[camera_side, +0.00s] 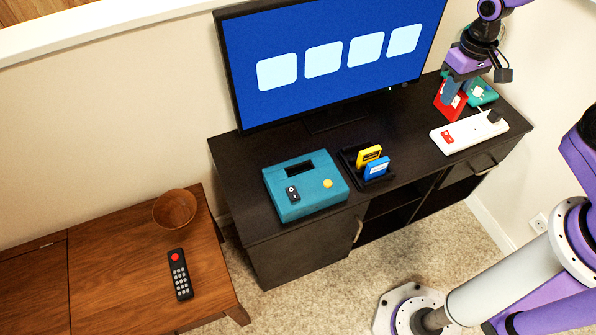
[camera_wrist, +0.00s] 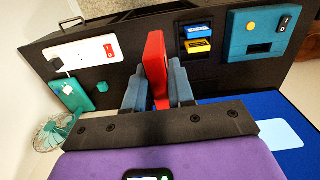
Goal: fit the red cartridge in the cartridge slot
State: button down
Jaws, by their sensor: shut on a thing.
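The red cartridge (camera_side: 449,103) is held upright between the fingers of my gripper (camera_side: 453,88), at the right end of the dark cabinet. In the wrist view the red cartridge (camera_wrist: 155,62) stands edge-on between the two grey-blue fingers of my gripper (camera_wrist: 158,85). The side view does not clearly show whether its lower edge touches the cabinet top. The teal console (camera_side: 306,186) sits on the left part of the cabinet, with a dark cartridge slot (camera_side: 299,170) in its top, a black switch and a yellow button. The slot (camera_wrist: 260,48) also shows in the wrist view, and looks empty.
A black rack with a yellow cartridge (camera_side: 368,154) and a blue cartridge (camera_side: 377,169) stands between the console and my gripper. A white power strip (camera_side: 470,132) and a green box (camera_side: 482,91) are near the gripper. The television (camera_side: 330,60) rises behind.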

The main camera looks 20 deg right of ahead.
jog(key=shift+s+d, duration=0.1)
jog(key=shift+s, duration=0.1)
jog(key=shift+w, duration=0.15)
dwell(0.4)
jog(key=w+a+f+n, duration=0.2)
jog(key=w+a+n, duration=0.2)
jog(key=w+a, duration=0.2)
jog(key=n, duration=1.4)
send_over(300, 162)
jog(key=s+a, duration=0.1)
jog(key=s, duration=0.1)
notch_tip(300, 162, down, 15)
jog(key=shift+f, duration=2.15)
jog(key=shift+f, duration=2.35)
jog(key=shift+c, duration=2.4)
grip_release()
